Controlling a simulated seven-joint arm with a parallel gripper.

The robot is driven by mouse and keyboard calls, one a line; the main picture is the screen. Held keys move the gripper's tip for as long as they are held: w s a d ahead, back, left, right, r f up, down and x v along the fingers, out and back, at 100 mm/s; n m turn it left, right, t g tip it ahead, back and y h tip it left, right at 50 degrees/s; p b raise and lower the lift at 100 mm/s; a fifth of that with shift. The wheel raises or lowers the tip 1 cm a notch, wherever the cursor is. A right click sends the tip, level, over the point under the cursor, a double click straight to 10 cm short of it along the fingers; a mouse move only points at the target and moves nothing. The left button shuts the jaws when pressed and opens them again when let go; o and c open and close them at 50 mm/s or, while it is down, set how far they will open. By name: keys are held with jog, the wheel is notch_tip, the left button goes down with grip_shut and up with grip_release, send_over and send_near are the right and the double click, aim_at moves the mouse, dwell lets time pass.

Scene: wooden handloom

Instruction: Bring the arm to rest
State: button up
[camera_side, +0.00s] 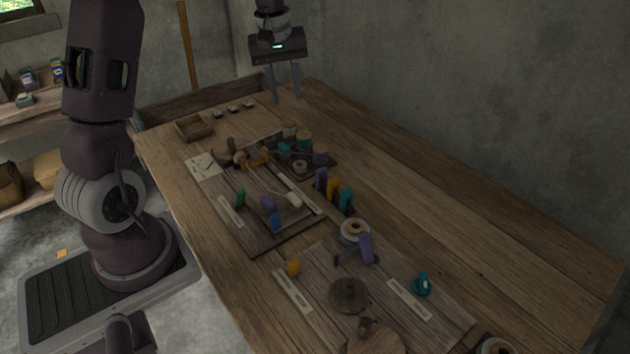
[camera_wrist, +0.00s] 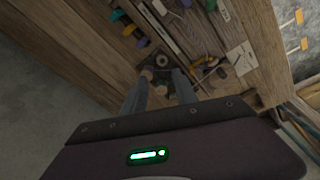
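My gripper (camera_side: 286,98) hangs over the far end of the wooden table (camera_side: 430,215), its fingers pointing down. The two fingers are apart with nothing seen between them. In the wrist view my gripper (camera_wrist: 160,78) also shows two spread fingers, with the loom board and small parts beyond them. In the side view the fingertips look above or near the tabletop; I cannot tell the exact gap.
A dark board (camera_side: 265,236) with coloured pegs lies mid-table. Coloured blocks (camera_side: 333,190) stand in a row beside it. A small wooden box (camera_side: 194,128) is at the far left. The table's right side is clear, beside a grey wall.

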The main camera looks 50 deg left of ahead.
jog(key=s+d+r+m+t, duration=0.1)
jog(key=s+d+r+m, duration=0.25)
jog(key=d, duration=0.25)
jog(key=s+d+r+m+t, duration=0.1)
jog(key=s+d+r+m, duration=0.1)
jog(key=s+d+r, duration=0.35)
jog(key=s+d+m+t, duration=0.1)
jog(key=s+d+m, duration=0.2)
jog(key=s+d, duration=0.2)
jog(key=s+d+f+m, duration=0.1)
jog(key=s+d+m, duration=0.3)
jog(key=s, duration=0.6)
jog(key=shift+s+d+f+t+h, duration=0.15)
jog(key=shift+s+d+t+h, duration=0.15)
jog(key=shift+d+t, duration=0.1)
